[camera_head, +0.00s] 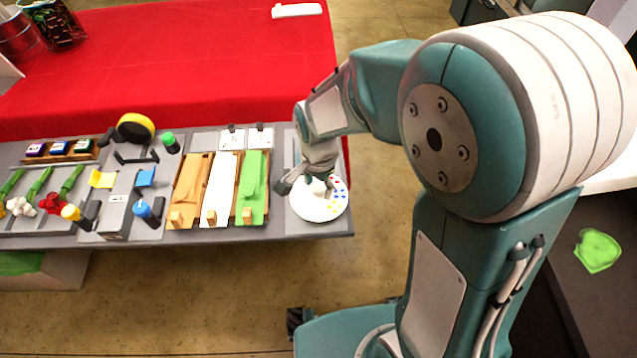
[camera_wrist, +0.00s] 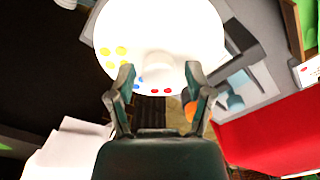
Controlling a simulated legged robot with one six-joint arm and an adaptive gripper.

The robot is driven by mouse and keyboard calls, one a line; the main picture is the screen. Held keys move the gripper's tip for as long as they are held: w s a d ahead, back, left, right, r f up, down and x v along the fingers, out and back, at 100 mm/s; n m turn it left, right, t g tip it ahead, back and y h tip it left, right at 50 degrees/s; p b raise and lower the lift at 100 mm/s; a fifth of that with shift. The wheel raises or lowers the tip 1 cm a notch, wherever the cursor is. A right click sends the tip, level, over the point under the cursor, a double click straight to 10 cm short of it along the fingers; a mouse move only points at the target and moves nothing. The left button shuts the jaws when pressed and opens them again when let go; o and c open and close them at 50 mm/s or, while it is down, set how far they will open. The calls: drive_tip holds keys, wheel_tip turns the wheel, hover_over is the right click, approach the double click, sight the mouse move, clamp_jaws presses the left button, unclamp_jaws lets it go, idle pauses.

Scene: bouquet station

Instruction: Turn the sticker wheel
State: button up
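The sticker wheel (camera_head: 312,211) is a white disc at the right end of the grey bench, with yellow, blue and red dots near its rim. It also fills the top middle of the wrist view (camera_wrist: 180,25), where a pale raised knob (camera_wrist: 158,63) shows on it. My gripper (camera_head: 307,185) is over the wheel, pointing down. In the wrist view my gripper (camera_wrist: 160,84) has its two fingers spread apart, with nothing between the tips, near the knob and the dotted rim. I cannot tell whether a finger touches the wheel.
Left of the wheel are green (camera_head: 252,190), white (camera_head: 219,190) and orange (camera_head: 188,192) sheets on wooden holders. Further left are flowers (camera_head: 50,203), small bottles and a yellow roll (camera_head: 136,127). A red-covered table (camera_head: 200,70) stands behind. Floor is clear in front.

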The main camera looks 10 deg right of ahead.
clamp_jaws()
drive_tip(key=shift+n, duration=0.4)
drive_tip(key=n, duration=0.3)
drive_tip(key=shift+n, duration=0.3)
drive_tip(key=n, duration=0.4)
drive_tip(key=shift+r+n, duration=0.1)
drive_tip(key=shift+n, duration=0.2)
drive_tip(key=n, duration=0.8)
drive_tip(key=shift+w+n, duration=0.1)
drive_tip(key=shift+n, duration=0.2)
